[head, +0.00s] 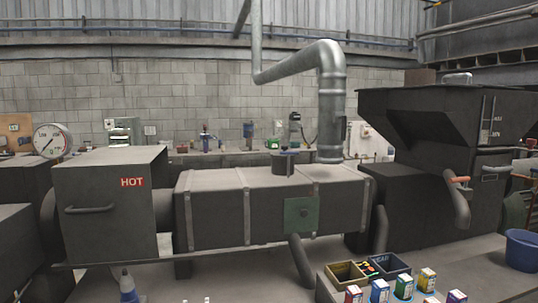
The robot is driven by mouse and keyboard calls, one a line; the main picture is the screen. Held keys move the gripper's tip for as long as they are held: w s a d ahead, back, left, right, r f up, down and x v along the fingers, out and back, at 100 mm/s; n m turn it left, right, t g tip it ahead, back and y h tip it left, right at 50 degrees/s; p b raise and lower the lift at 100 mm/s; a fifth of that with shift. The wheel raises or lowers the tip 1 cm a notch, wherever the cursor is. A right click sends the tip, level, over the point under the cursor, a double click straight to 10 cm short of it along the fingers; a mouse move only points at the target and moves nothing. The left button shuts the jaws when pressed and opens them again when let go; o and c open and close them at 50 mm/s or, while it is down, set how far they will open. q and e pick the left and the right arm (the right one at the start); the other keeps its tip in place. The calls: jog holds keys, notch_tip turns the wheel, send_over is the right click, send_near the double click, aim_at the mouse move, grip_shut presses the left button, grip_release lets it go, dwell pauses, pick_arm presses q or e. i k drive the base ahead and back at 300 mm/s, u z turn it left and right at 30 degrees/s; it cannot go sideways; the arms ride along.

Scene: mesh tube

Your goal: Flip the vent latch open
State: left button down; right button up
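No part that is plainly a vent latch can be made out. A long dark horizontal duct (220,212) with lighter bands runs across the middle. A green square plate (292,222) with a small round knob (303,214) is on its front. A short dark round cap (284,165) with a small bluish top stands on the duct. At the right, a lever with an orange end (457,179) sticks out from the dark hopper machine (400,122). Whether any of these is the latch, I cannot tell. Neither of my grippers is in view.
A dark box marked HOT (110,215) stands left, with a round gauge (52,140) behind it. In front are divided bins (347,281), several small cartons (404,287), a blue tub (522,250) and a blue-white bottle (128,288).

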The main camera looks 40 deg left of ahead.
aim_at(288, 153)
jog(key=u, duration=1.8)
